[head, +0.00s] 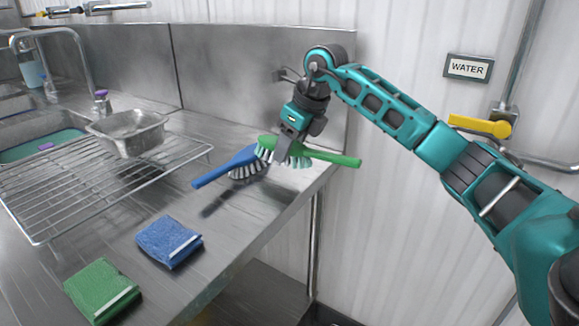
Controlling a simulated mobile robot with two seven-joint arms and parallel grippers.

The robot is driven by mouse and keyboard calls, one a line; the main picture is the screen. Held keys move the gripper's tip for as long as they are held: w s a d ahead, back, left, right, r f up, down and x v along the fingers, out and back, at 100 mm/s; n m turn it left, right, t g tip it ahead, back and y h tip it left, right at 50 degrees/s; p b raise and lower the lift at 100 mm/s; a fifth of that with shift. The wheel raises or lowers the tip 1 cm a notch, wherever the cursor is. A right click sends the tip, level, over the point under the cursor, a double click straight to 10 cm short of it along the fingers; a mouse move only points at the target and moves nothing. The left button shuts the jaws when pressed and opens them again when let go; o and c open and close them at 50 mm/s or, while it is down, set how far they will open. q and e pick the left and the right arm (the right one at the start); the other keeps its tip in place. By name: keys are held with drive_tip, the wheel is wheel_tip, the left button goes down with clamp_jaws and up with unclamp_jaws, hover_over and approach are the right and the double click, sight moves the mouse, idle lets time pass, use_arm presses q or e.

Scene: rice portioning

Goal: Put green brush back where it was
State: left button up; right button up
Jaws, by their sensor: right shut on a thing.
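The green brush (335,158) has a green handle pointing right and pale bristles facing down. My right gripper (284,153) is shut on it near its head and holds it over the right end of the steel counter, its handle reaching past the counter's edge. A blue brush (222,170) with white bristles lies on the counter just left of and partly behind the green brush. The gap between the green brush and the counter is hard to judge. My left gripper does not show.
A wire rack (95,190) carries a metal pan (128,131) at the left. A blue sponge (169,241) and a green sponge (102,291) lie near the counter's front. A sink (40,140) is at the far left. A yellow valve handle (480,125) sticks out from the wall at the right.

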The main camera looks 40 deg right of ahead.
sight(290, 161)
wheel_tip(290, 161, down, 4)
drive_tip(key=shift+f+b, duration=0.25)
drive_tip(key=shift+b, duration=0.1)
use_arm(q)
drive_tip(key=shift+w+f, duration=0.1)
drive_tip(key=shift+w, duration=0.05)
use_arm(e)
drive_tip(key=shift+r, duration=0.1)
drive_tip(key=o, duration=1.2)
drive_tip(key=shift+r, duration=0.2)
drive_tip(key=p+v, duration=0.1)
drive_tip(key=v, duration=0.9)
drive_tip(key=shift+s+r, duration=0.15)
drive_tip(key=shift+r, duration=0.1)
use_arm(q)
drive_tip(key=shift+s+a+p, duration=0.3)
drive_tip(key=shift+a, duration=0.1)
use_arm(e)
drive_tip(key=shift+s+d+r, duration=0.15)
drive_tip(key=shift+s+r, duration=0.1)
drive_tip(key=shift+r, duration=0.25)
